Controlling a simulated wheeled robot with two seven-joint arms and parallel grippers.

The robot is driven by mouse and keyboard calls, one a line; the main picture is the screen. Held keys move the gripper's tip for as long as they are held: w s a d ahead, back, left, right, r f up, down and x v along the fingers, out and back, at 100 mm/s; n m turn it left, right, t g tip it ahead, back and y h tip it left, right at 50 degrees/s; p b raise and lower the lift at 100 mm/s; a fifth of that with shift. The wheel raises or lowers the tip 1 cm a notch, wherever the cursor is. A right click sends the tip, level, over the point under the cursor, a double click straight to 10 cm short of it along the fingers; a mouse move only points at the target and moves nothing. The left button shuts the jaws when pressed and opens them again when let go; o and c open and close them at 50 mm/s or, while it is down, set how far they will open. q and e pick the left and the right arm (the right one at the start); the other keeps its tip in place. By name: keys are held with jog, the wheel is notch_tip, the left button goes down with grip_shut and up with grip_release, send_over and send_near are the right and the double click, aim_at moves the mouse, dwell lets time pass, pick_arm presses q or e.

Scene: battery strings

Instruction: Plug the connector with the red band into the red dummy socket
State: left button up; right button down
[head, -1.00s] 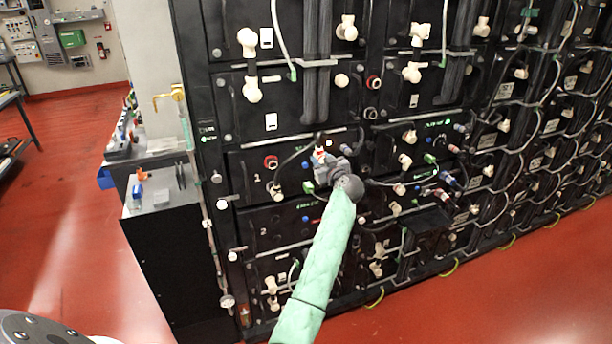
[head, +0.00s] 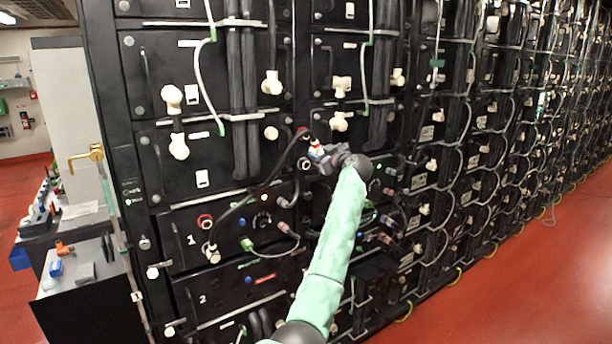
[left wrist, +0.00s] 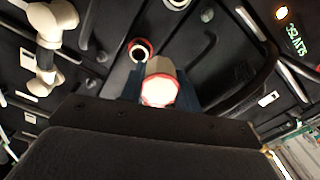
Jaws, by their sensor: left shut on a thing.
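My left gripper (head: 320,158) is shut on the connector with the red band (head: 315,150), in front of the upper rack panel. In the left wrist view the connector (left wrist: 160,90) shows a pale end with a red rim between the two fingers (left wrist: 160,85). A red-ringed socket (left wrist: 140,50), apparently the red dummy socket, shows just above the connector there. In the head view its red ring (head: 303,131) is just up and left of the gripper. I cannot tell whether connector and socket touch. A dark cable (head: 262,185) runs from near the connector down to module 1. My right gripper is not in view.
Another red-ringed socket (head: 205,221) is on the module marked 1. White elbow connectors (head: 172,97) and hanging cables crowd the rack around the gripper. A side bench (head: 75,285) with small parts stands at the left. Red floor is open at the right.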

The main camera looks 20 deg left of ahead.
pick_arm(q)
jog(key=d+r, duration=0.1)
jog(key=w+d+r, duration=0.1)
jog(key=r, duration=0.1)
jog(key=shift+w+d+r, duration=0.15)
jog(key=shift+d, duration=0.1)
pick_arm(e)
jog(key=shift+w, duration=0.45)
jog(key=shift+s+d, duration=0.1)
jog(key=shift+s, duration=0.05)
